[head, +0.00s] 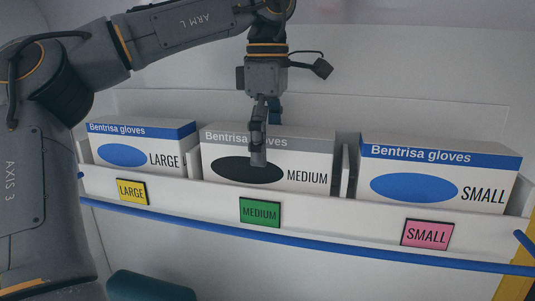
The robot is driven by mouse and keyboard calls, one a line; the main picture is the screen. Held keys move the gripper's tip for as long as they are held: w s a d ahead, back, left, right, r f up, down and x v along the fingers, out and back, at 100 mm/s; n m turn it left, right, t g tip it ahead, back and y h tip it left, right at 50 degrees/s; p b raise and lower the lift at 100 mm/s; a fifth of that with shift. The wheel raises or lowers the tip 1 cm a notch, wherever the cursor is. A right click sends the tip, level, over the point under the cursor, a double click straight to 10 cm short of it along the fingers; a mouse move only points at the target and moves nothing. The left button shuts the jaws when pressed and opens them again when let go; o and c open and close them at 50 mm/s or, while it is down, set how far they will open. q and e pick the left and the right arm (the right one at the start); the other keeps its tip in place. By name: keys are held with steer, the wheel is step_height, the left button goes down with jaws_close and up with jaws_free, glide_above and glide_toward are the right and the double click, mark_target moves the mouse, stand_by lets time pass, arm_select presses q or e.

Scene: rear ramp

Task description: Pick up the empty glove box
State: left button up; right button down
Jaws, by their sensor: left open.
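Three glove boxes stand in a white wall shelf. The middle box, marked MEDIUM (223,152), has a grey band and a dark oval, unlike the other two. The LARGE box (123,155) on the left and the SMALL box (415,190) on the right have blue bands and blue ovals. My left gripper (266,138) points down at the MEDIUM box. One finger hangs in front of its face and the other is at its top edge, partly hidden. The gripper is open; I cannot tell if it touches the box. The contents of the boxes are hidden. My right gripper is out of view.
The shelf's front lip (330,213) covers the boxes' lower parts and carries a yellow LARGE label (132,191), a green MEDIUM label (259,212) and a pink SMALL label (427,234). A blue rail (310,248) runs below. Narrow dividers stand between the boxes.

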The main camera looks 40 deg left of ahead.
arm_select(q)
steer(key=shift+w+a+f, duration=0.1)
steer(key=shift+f, duration=0.55)
steer(key=shift+w+a+f, duration=0.1)
steer(key=shift+f, duration=0.55)
steer(key=shift+s+d, duration=0.1)
steer(key=shift+s, duration=0.05)
steer(key=c, duration=1.1)
steer(key=shift+r, duration=0.1)
steer(key=shift+c, duration=0.2)
